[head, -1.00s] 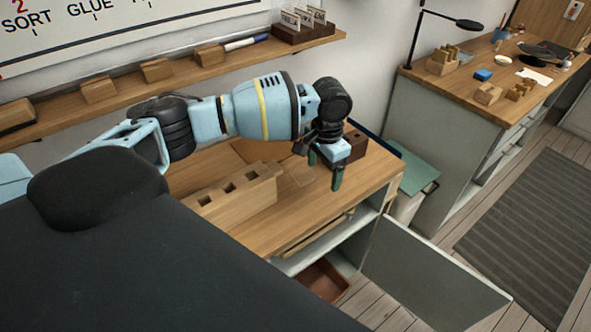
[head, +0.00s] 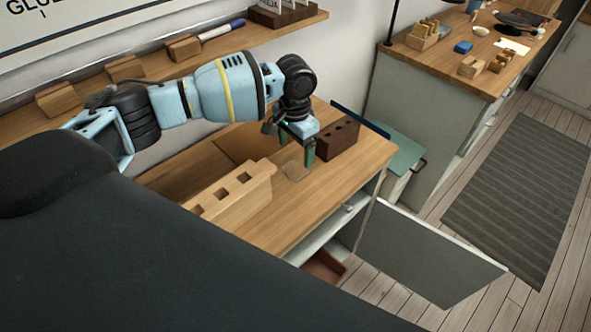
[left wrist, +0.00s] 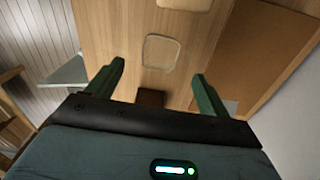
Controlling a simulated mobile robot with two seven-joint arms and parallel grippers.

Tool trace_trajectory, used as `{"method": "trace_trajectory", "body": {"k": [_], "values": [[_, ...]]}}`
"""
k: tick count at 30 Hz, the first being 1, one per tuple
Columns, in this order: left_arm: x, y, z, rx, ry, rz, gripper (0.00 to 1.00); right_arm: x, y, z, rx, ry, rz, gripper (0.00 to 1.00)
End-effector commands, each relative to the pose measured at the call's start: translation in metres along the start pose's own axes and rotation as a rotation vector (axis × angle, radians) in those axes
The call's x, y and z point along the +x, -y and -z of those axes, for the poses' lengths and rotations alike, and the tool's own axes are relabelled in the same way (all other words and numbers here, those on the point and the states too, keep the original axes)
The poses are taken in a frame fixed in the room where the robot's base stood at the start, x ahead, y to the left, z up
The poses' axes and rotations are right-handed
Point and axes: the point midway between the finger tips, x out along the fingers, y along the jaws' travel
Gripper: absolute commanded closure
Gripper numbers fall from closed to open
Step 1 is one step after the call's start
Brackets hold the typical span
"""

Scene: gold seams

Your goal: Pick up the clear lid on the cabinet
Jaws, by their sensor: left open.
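The clear lid (head: 295,171) is a thin see-through square with rounded corners. My right gripper is not in view.
The light block with square holes (head: 232,196) stands left of the lid. A dark brown block with holes (head: 338,139) stands to the right, close to my left gripper. The cabinet door (head: 425,255) hangs open at the front. A wall shelf (head: 150,85) runs behind my arm.

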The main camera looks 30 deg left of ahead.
Motion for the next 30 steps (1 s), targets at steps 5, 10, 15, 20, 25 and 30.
{"method": "trace_trajectory", "body": {"k": [5,10,15,20,25,30], "values": [[0.016,0.0,-0.001,0.0,0.002,0.0,0.2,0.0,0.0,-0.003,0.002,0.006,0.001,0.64],[0.021,0.0,-0.001,0.0,0.003,0.001,0.2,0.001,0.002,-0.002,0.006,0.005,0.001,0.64],[0.045,-0.001,-0.002,0.0,0.004,0.001,0.2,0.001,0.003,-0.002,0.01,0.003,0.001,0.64],[0.063,0.0,-0.003,-0.001,0.004,0.0,0.2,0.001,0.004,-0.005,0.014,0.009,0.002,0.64],[0.067,-0.001,-0.002,-0.001,0.002,0.0,0.2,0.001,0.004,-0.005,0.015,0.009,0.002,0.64],[0.067,-0.001,-0.002,-0.001,0.002,0.0,0.24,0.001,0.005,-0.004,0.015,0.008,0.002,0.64]]}}
